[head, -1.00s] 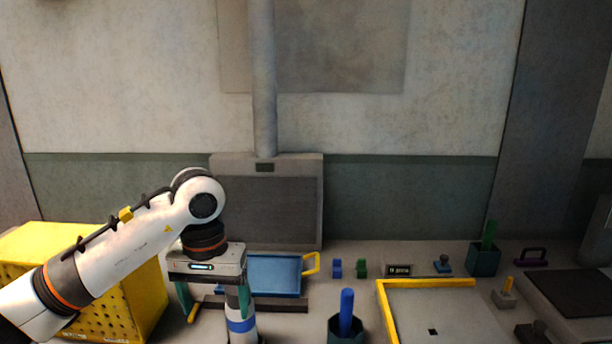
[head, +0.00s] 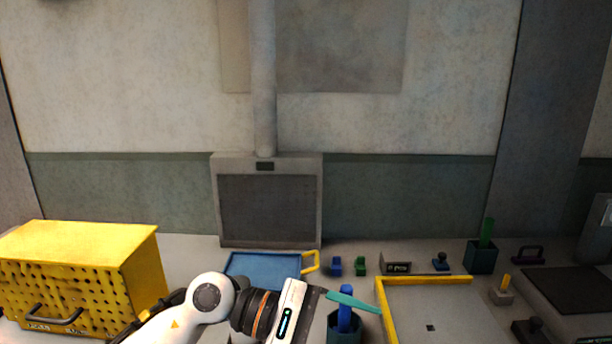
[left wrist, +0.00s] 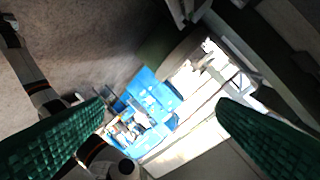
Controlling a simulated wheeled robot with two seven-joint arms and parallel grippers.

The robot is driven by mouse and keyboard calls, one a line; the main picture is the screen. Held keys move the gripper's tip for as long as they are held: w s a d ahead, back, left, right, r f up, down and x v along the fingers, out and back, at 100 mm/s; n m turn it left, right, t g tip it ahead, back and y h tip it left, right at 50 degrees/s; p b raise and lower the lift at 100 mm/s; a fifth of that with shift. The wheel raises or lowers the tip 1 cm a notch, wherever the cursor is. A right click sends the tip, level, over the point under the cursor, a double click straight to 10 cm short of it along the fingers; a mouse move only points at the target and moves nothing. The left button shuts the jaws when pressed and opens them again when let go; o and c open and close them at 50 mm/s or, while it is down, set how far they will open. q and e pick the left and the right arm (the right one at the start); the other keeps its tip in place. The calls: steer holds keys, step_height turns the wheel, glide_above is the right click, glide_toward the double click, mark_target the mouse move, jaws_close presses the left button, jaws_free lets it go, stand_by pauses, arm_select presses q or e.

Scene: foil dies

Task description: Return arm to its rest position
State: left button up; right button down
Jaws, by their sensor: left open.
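My left arm comes in low from the left in the head view. My left gripper (head: 350,302) is tilted over to the right, with one teal finger showing above the dark pot that holds a blue stick (head: 346,318). I cannot tell whether that finger touches the stick. The other finger is hard to make out there. In the left wrist view both green ribbed fingers of the left gripper (left wrist: 161,108) stand wide apart, with nothing held between them. My right gripper is in neither view.
A yellow perforated box (head: 90,262) stands at left. A blue tray (head: 262,267) lies behind the arm. Small blue (head: 335,266) and green (head: 361,265) blocks stand near a yellow-edged plate (head: 455,320). A pot with a green stick (head: 483,256) is at right.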

arm_select(q)
steer(key=w+a+r+n+t+h, duration=0.35)
steer(key=r+n+t+h, duration=0.4)
steer(key=n+t, duration=0.8)
steer(key=w+a+f+n+t+y, duration=0.2)
steer(key=a+n+t+y, duration=0.25)
steer(key=n, duration=0.65)
steer(key=w+a+f+n+t+y, duration=0.25)
steer(key=n+t+y, duration=0.2)
steer(key=n, duration=0.65)
steer(key=s+a+f+n+g+y, duration=0.1)
steer(key=a+f+n+g+y, duration=0.1)
steer(key=a+f+n+y, duration=0.5)
steer(key=s+a+f+n+g+y, duration=0.1)
steer(key=a+f+n+g+y, duration=0.1)
steer(key=a+f+n+y, duration=0.5)
steer(key=s+a+f+n+g, duration=0.2)
steer(key=s+f+n+g, duration=1.1)
steer(key=s+f, duration=0.8)
step_height(320, 180, down, 25)
steer(key=s+m+g, duration=0.1)
steer(key=s+g, duration=0.1)
steer(key=s, duration=0.1)
steer(key=s+a+f, duration=0.2)
steer(key=s+f, duration=1.3)
steer(key=shift+s+a+f+g, duration=0.25)
steer(key=shift+s+a+g, duration=0.1)
steer(key=shift+g, duration=0.1)
